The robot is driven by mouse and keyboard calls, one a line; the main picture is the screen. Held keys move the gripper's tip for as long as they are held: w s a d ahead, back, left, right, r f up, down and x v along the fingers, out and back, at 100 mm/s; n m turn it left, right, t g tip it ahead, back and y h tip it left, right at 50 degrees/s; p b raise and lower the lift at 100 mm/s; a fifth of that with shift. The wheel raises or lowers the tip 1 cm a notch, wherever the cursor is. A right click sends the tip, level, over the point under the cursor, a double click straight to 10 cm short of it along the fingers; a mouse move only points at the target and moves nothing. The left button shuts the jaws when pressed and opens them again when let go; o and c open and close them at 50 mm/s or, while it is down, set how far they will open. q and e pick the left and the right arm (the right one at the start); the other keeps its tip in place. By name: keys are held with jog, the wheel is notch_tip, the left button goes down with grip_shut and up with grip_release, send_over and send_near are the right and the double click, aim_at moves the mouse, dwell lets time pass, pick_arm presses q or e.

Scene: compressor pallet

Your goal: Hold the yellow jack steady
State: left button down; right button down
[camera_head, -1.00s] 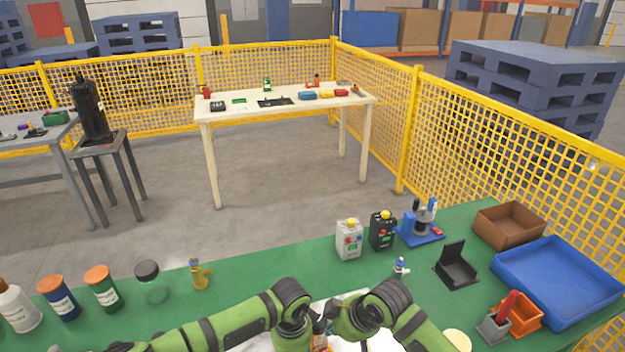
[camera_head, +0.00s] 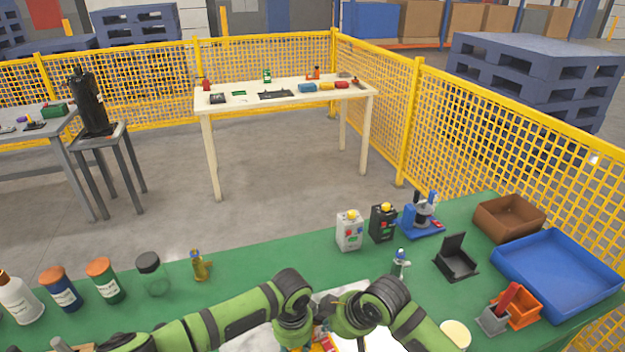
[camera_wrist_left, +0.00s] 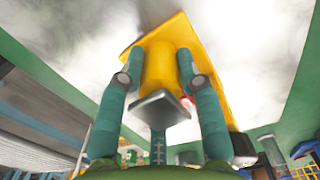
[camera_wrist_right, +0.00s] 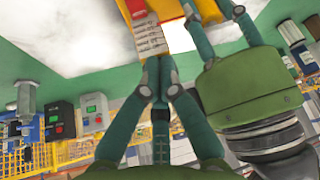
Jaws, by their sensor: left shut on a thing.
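The yellow jack (camera_wrist_left: 160,65) fills the middle of the left wrist view, over a bright white surface. My left gripper (camera_wrist_left: 157,70) is shut on it, one teal finger on each side of its rounded yellow body. In the right wrist view the jack's yellow part (camera_wrist_right: 177,38) shows at the top, beside a red part with a white printed label (camera_wrist_right: 150,40). My right gripper (camera_wrist_right: 158,66) has its fingertips together just below that label; whether they touch it I cannot tell. In the head view my wrists largely hide the jack, and the right gripper (camera_head: 338,318) is beside it.
The green bench (camera_head: 225,300) holds several capped bottles at left and a small brass fitting (camera_head: 200,265). At right stand two control boxes, a blue press (camera_head: 422,218), a brown tray (camera_head: 510,217) and a blue tray (camera_head: 556,270). My two wrists are close together.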

pick_arm(q)
jog(key=shift+s+f, duration=0.1)
jog(key=shift+s, duration=0.05)
pick_arm(e)
notch_tip(320, 180, up, 5)
jog(key=shift+d+r, duration=0.1)
jog(key=shift+r, duration=0.1)
pick_arm(q)
jog(key=c, duration=0.8)
grip_release()
jog(key=shift+c, duration=0.2)
jog(key=shift+o, duration=0.4)
